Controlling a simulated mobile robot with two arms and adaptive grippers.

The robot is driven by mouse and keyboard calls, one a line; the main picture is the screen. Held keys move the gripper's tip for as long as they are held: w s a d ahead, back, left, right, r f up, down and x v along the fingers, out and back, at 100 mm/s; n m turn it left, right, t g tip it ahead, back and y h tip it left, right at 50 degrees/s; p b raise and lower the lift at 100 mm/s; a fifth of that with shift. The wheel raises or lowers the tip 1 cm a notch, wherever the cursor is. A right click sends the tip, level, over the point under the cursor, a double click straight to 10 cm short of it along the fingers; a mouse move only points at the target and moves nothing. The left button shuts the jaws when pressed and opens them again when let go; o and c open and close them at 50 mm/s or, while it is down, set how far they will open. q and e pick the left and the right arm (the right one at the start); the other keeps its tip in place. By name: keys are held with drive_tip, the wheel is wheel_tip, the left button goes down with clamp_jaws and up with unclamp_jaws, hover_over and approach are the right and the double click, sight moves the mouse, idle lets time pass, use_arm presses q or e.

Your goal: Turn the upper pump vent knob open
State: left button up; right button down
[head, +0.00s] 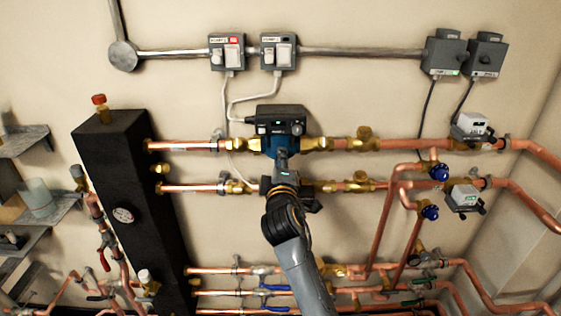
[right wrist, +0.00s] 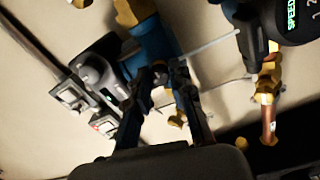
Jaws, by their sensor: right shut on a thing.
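The upper pump (head: 281,118), a blue body with a black head, sits on the upper copper pipe. My right gripper (head: 281,155) reaches up to the front of this pump from below. In the right wrist view my right gripper (right wrist: 170,74) has its two dark fingertips close together at the blue pump body (right wrist: 150,42). It is shut on a small dark piece between the fingertips, which appears to be the vent knob. The knob is mostly hidden by the fingers, and its turn angle cannot be told. My left gripper is not in view.
The lower pipe (head: 205,188) runs behind my right arm. A black manifold block (head: 125,170) with a gauge (head: 122,214) stands at left. Two switch boxes (head: 227,52) hang above, with a white cable (head: 232,100) dropping to the pump. Lower pipes and valves fill the bottom.

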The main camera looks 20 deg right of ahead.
drive_tip(key=shift+f, duration=0.1)
drive_tip(key=c, duration=1.2)
unclamp_jaws()
drive_tip(key=shift+o, duration=0.2)
drive_tip(key=v, duration=1.2)
